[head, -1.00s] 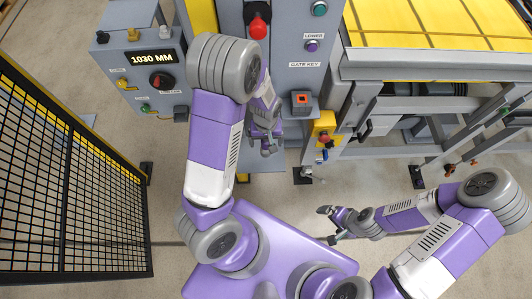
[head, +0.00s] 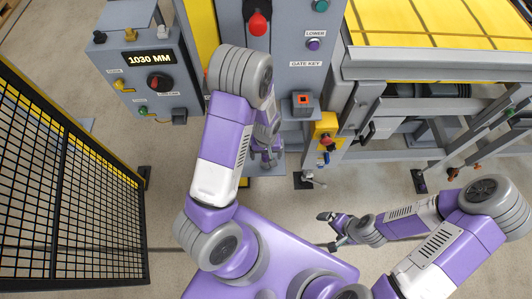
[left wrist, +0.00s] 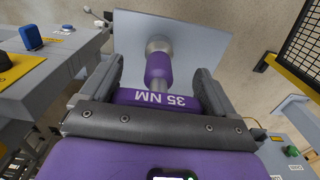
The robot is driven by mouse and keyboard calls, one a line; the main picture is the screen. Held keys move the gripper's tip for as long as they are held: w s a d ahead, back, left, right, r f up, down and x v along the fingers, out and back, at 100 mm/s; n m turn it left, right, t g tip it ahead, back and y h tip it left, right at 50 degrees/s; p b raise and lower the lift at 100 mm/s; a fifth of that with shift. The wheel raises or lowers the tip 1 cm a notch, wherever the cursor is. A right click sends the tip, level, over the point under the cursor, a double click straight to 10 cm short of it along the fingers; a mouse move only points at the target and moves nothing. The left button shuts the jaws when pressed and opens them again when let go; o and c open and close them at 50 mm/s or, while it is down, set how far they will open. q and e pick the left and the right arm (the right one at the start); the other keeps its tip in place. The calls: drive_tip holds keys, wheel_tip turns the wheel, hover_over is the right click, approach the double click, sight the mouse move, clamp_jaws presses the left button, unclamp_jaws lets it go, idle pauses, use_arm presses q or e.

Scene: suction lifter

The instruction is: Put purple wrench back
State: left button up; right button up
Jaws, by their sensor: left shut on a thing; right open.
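The purple wrench, marked 35 NM, shows in the left wrist view (left wrist: 158,70). It has a purple barrel with a silver end and a purple labelled part between my left fingers. My left gripper (left wrist: 165,92) is shut on that part. In the head view my left gripper (head: 266,157) hangs in front of the grey column, above a flat grey shelf plate; the wrench is hard to make out there. The plate (left wrist: 205,45) lies beyond the silver end; I cannot tell whether they touch. My right gripper (head: 333,229) is open and empty over the floor.
A grey control box (head: 150,75) reading 1030 MM stands left. A black mesh fence (head: 65,180) is at far left. The grey column (head: 300,60) carries buttons and a gate key box (head: 302,103). A yellow-topped conveyor (head: 440,25) is at right. Floor is free in between.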

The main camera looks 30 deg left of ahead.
use_arm(q)
drive_tip(key=o, duration=1.5)
drive_tip(key=shift+c, duration=0.2)
drive_tip(key=shift+r, duration=0.25)
wheel_tip(320, 180, up, 12)
drive_tip(key=p, duration=0.4)
drive_tip(key=shift+f+p, duration=0.25)
drive_tip(key=shift+p, duration=0.1)
drive_tip(key=s+d+f+m+h, duration=0.3)
drive_tip(key=s+d+f+h, duration=0.1)
drive_tip(key=s+d+f, duration=0.6)
wheel_tip(320, 180, down, 3)
drive_tip(key=d, duration=0.2)
drive_tip(key=shift+s+d+f+m+t, duration=0.2)
drive_tip(key=shift+s+d+m+t, duration=0.1)
drive_tip(key=shift+s+d+m, duration=0.1)
